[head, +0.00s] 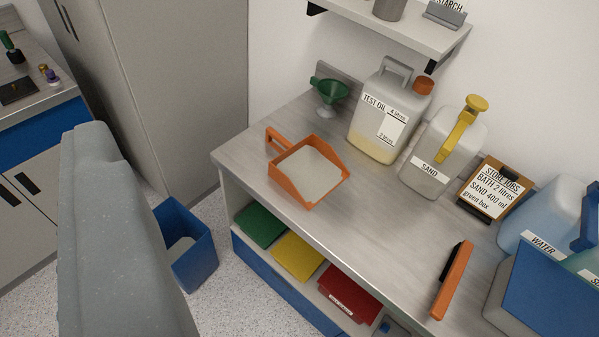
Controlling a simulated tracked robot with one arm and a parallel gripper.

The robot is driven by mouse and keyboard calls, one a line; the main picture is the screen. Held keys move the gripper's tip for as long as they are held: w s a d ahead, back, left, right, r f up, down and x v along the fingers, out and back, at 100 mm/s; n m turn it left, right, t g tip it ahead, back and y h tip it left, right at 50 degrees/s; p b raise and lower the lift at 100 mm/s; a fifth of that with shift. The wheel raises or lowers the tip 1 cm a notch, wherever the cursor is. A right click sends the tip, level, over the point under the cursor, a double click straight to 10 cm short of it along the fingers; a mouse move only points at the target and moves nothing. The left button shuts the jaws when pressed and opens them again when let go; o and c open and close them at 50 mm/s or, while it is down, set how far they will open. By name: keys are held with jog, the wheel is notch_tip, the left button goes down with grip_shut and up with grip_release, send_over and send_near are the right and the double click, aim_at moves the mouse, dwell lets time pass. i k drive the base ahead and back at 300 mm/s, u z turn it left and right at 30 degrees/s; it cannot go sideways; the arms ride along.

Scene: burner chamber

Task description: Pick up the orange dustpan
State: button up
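The orange dustpan (306,172) lies on the grey worktop (345,232), near its left end and close to the front edge. A large grey part of my own arm fills the lower left of the head view, apart from the dustpan. My gripper's fingers do not show. Nothing covers the dustpan.
Behind the dustpan stand a green funnel (331,91), the test oil can (385,115) and the sand jug (437,160). An orange-handled brush (453,281) lies front right. A wall shelf (405,29) overhangs the back. A blue bin (187,248) stands on the floor left.

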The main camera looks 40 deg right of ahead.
aim_at(309, 170)
jog(key=z, duration=0.1)
jog(key=i, duration=1.45)
jog(key=z, duration=0.35)
